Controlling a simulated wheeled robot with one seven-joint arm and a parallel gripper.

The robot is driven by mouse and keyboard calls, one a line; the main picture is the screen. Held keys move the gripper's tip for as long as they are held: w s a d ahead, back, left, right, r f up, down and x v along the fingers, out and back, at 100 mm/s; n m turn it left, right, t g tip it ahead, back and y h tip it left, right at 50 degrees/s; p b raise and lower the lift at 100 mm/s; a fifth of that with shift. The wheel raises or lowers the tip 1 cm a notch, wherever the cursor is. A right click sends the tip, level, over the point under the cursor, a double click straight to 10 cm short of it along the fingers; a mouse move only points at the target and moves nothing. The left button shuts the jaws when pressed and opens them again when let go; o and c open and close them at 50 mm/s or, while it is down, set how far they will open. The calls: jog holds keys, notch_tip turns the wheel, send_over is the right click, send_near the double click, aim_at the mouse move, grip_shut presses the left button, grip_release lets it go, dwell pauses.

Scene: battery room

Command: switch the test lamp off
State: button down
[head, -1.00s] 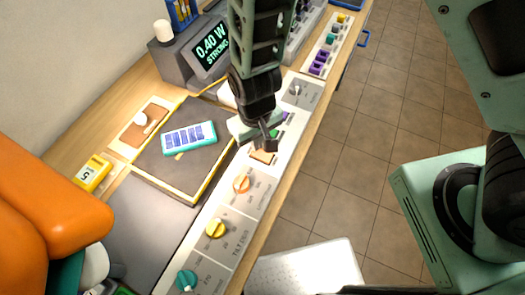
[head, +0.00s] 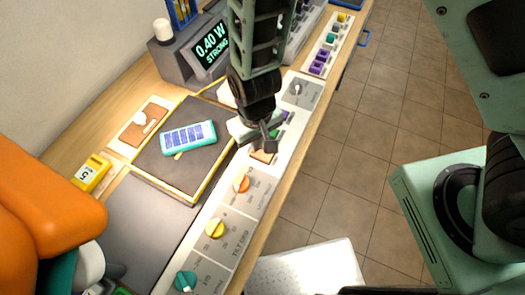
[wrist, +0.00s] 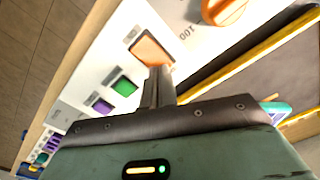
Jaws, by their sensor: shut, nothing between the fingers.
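My gripper (head: 268,146) is shut and empty, pointing down at the control strip along the bench's front edge. A square tan-orange rocker or button (head: 262,156) lies right by its fingertips. In the wrist view my fingertips (wrist: 160,70) overlap the lower edge of that tan-orange button (wrist: 150,49); I cannot tell whether they touch it. A green button (wrist: 124,86) and a purple button (wrist: 102,105) sit beside it in the same strip. No label for the test lamp is readable, and I cannot identify the lamp with certainty.
Orange (head: 241,184), yellow (head: 215,229) and teal (head: 186,281) knobs line the strip. A blue solar panel (head: 188,137) lies on a dark yellow-edged plate (head: 150,160). A meter (head: 211,45) reads 0.40 W STRONG.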

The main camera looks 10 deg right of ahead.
jog(key=shift+f+b, duration=0.4)
jog(key=shift+f, duration=0.2)
jog(key=shift+r, duration=0.1)
notch_tip(320, 180, up, 7)
jog(key=p, duration=0.6)
dwell(0.4)
dwell(0.5)
jog(key=s+d+r+n+b, duration=0.3)
jog(key=s+d+r+b, duration=0.5)
jog(key=s+r, duration=0.3)
notch_tip(320, 180, up, 3)
jog(key=shift+s+f+y+b, duration=0.15)
jog(key=shift+y+b, duration=0.15)
